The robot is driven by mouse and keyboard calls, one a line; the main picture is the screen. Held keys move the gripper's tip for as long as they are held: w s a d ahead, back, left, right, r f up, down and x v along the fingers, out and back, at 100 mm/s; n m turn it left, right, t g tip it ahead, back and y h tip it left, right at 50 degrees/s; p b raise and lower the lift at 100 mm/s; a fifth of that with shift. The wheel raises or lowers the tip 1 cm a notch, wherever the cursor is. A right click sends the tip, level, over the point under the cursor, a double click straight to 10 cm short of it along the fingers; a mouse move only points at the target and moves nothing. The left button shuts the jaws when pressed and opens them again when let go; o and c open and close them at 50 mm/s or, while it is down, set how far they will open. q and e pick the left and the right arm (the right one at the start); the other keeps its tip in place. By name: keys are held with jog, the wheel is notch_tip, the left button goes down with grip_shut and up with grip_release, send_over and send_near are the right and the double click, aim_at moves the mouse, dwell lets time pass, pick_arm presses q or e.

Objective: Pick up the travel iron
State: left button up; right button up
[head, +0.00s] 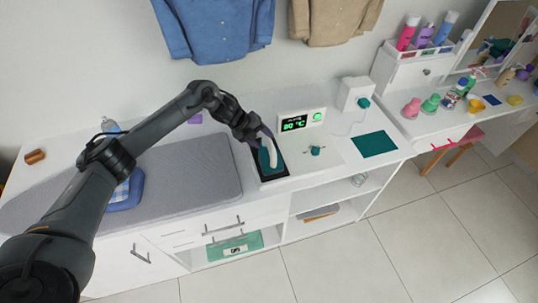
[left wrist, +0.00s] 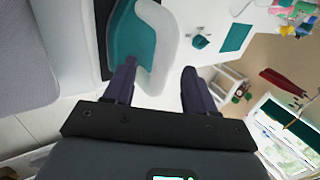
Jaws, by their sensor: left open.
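The travel iron (head: 264,160) has a teal body and a white curved handle. It sits on a dark rectangular plate (head: 281,172) on the white counter. In the left wrist view the iron (left wrist: 128,42) is at top centre, its white handle reaching down between my fingers. My left gripper (head: 263,136) is over the iron's far end; in the left wrist view its fingers (left wrist: 158,84) are apart on either side of the handle. I cannot tell whether they touch it. My right gripper is in neither view.
A display panel (head: 302,121) reads 80 °C behind the plate. A small teal knob (head: 315,150) and a teal mat (head: 374,144) lie to the right. Shirts hang above.

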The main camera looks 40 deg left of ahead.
aim_at(267, 141)
pick_arm(q)
jog(key=shift+x, duration=2.25)
jog(key=shift+d+r, duration=0.1)
jog(key=shift+d, duration=0.1)
jog(key=shift+w+r, duration=0.1)
jog(key=c, duration=1)
